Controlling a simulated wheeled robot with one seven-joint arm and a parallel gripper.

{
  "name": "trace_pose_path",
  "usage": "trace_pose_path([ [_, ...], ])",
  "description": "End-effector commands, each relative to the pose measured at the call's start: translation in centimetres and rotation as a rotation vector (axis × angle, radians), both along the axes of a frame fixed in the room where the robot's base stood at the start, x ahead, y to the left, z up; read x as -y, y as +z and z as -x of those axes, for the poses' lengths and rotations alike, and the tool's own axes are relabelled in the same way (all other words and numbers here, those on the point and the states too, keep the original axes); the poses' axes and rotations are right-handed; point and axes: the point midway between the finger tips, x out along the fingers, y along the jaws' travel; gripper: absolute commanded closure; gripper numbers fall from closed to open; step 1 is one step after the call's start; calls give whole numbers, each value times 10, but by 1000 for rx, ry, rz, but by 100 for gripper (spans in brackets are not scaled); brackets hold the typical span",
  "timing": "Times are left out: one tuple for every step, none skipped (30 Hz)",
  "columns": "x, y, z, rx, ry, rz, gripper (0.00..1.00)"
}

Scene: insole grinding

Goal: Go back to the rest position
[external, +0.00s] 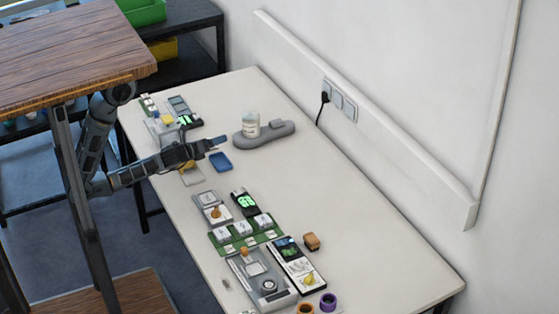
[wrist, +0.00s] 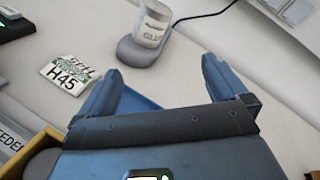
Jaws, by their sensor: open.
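My gripper (external: 212,143) reaches out over the white table from the left in the external view. In the wrist view the two blue fingers of my gripper (wrist: 157,88) stand wide apart with nothing between them. A blue tray (external: 220,162) lies on the table just below and beside the fingertips; part of it shows between the fingers in the wrist view (wrist: 136,102). A grey insole-shaped base (external: 283,130) with a white labelled jar (external: 251,125) on it stands beyond the gripper; both are apart from the fingers.
A wooden shelf (external: 75,50) stands close to my arm at the left. Devices with green displays (external: 245,203) and a green board (external: 245,232) fill the near table. A printed card (wrist: 68,76) lies left of the fingers. The table's right side is clear up to the wall.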

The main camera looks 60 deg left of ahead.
Motion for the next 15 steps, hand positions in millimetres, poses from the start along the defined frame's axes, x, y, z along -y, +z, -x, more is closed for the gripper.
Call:
trace_pose_path([
  [1, 14, 18, 14, -16, 76, 0],
  [3, 18, 27, 27, -27, 127, 0],
  [5, 23, 39, 47, -39, 202, 0],
  [7, 26, 49, 61, -46, 266, 0],
  [9, 27, 58, 76, -51, 337, 0],
  [13, 26, 72, 96, -55, 448, 0],
  [17, 23, 82, 109, -53, 544, 0],
  [21, 18, 91, 123, -48, 646, 0],
  [26, 13, 102, 139, -38, 775, 0],
  [30, 8, 110, 148, -26, 873, 0],
  [33, 5, 118, 158, -14, 970, 0],
  [37, 1, 129, 169, 7, 1098, 0],
  [39, -2, 137, 177, 25, 1194, 0],
  [42, -5, 144, 186, 45, 1290, 0],
  [45, -7, 155, 198, 73, 1418, 0],
])
